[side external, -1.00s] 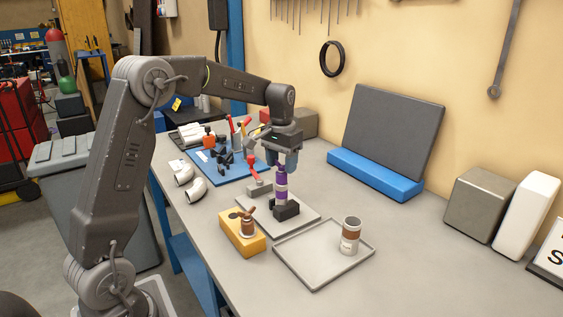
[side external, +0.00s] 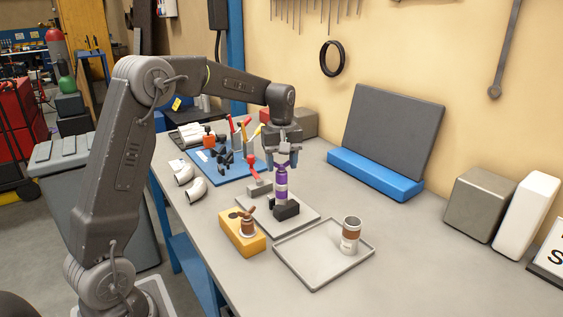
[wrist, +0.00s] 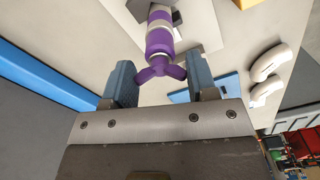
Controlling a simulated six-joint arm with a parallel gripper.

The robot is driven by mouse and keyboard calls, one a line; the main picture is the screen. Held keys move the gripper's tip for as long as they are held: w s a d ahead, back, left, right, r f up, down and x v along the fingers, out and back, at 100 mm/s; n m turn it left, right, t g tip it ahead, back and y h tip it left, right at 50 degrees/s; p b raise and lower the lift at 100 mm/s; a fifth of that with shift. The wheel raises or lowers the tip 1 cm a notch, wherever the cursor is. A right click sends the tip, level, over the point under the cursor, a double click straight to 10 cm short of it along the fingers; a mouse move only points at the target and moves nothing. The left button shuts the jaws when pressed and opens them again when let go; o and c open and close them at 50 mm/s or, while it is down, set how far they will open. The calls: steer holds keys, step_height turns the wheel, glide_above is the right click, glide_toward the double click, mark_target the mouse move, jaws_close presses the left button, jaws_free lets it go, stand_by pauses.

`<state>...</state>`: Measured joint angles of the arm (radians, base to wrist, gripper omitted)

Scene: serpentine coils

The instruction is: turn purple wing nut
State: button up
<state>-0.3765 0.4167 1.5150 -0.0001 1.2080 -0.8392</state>
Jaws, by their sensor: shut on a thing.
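The purple wing nut (side external: 282,166) sits on top of an upright purple and white cylinder (side external: 280,188), which stands in a black holder (side external: 286,211) on a light grey plate. My gripper (side external: 281,161) points down from above, its blue fingers on either side of the wing nut. In the wrist view the wing nut (wrist: 160,70) shows its wings spread between the two fingertips (wrist: 161,80), and my gripper is shut on it. The purple and white cylinder (wrist: 159,38) runs away from it. The thread under the wing nut is hidden.
A yellow block (side external: 240,235) with a brown winged piece (side external: 247,222) stands at the front left. A shallow grey tray (side external: 300,279) holds a brown and white cylinder (side external: 350,236). A red-handled clamp (side external: 254,172) stands close behind left.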

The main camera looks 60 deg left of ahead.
steer(key=shift+s+f+n, duration=0.1)
steer(key=shift+f+n, duration=0.15)
steer(key=shift+n, duration=0.75)
steer(key=o, duration=0.9)
steer(key=shift+r, duration=0.1)
steer(key=shift+o, duration=0.2)
step_height(320, 180, up, 14)
